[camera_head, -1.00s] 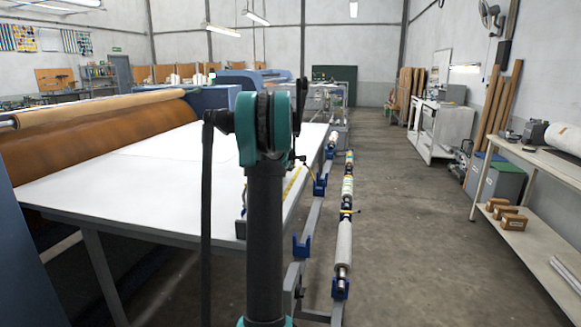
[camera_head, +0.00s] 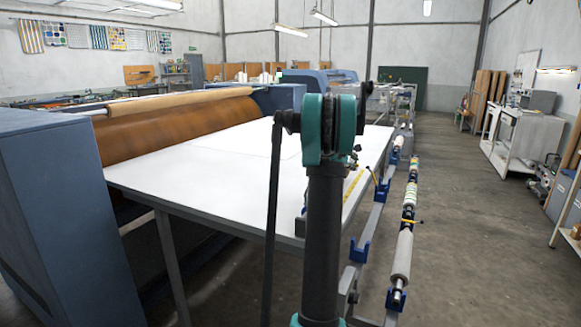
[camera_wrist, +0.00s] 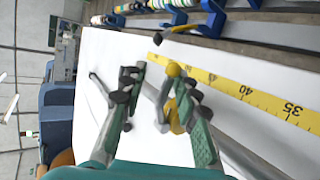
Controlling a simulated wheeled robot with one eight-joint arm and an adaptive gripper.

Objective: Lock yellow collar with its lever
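A yellow piece (camera_head: 413,222), likely the collar or its lever, sits by a dark ring on the long printed roller on the right in the head view. A second small yellow bar (camera_head: 374,176) shows above the rail beside the table. My gripper (camera_wrist: 160,88) is open above the white table top, its two teal fingers with dark pads apart. In the head view my arm hides most of the gripper.
The white table (camera_head: 220,165) fills the middle, with a yellow measuring tape (camera_wrist: 240,90) along its edge. Blue brackets (camera_head: 360,250) carry the rail and roller. A brown roll (camera_head: 170,125) and blue machine cabinet (camera_head: 55,200) stand left.

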